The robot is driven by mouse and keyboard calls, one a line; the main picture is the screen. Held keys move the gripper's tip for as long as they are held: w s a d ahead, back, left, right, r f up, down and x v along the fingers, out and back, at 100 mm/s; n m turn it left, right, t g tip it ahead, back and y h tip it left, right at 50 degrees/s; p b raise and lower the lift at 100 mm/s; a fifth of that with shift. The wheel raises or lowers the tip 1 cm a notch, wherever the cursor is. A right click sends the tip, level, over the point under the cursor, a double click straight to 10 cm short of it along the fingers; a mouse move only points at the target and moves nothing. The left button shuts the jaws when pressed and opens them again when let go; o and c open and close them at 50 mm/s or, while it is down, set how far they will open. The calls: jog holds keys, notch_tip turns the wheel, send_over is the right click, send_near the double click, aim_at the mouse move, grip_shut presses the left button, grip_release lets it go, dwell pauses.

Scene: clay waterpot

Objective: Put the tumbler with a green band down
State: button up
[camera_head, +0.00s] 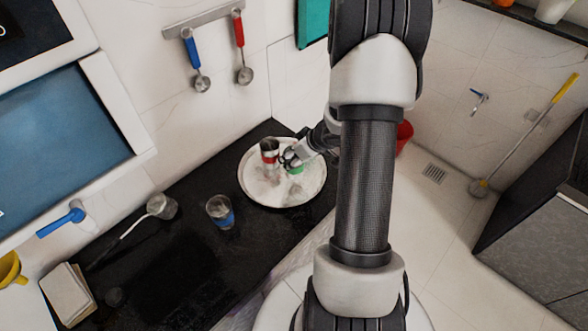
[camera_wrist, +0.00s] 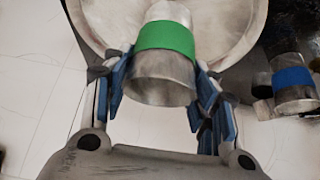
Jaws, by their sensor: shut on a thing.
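The tumbler with a green band (camera_wrist: 165,38) is between the blue-padded fingers of my gripper (camera_wrist: 160,90), which is shut on it. In the head view only a bit of its green band (camera_head: 296,170) shows beside my gripper (camera_head: 291,160); the rest is hidden. The tumbler is over the round pale tray (camera_head: 257,199). I cannot tell whether its base touches the tray. The tray's rim also shows behind it in the wrist view (camera_wrist: 92,22).
A red-banded tumbler (camera_head: 269,158) stands on the tray, left of my gripper. A blue-banded tumbler (camera_head: 221,216) stands on the dark counter (camera_head: 180,265), left of the tray. A ladle-like pot (camera_head: 160,206) lies further left. The tray's front part is clear.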

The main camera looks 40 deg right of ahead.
notch_tip(320, 180, down, 4)
jog(key=b, duration=0.2)
jog(key=shift+f+b, duration=0.2)
jog(key=shift+b, duration=0.2)
jog(key=shift+r, duration=0.15)
jog(key=o, duration=1.1)
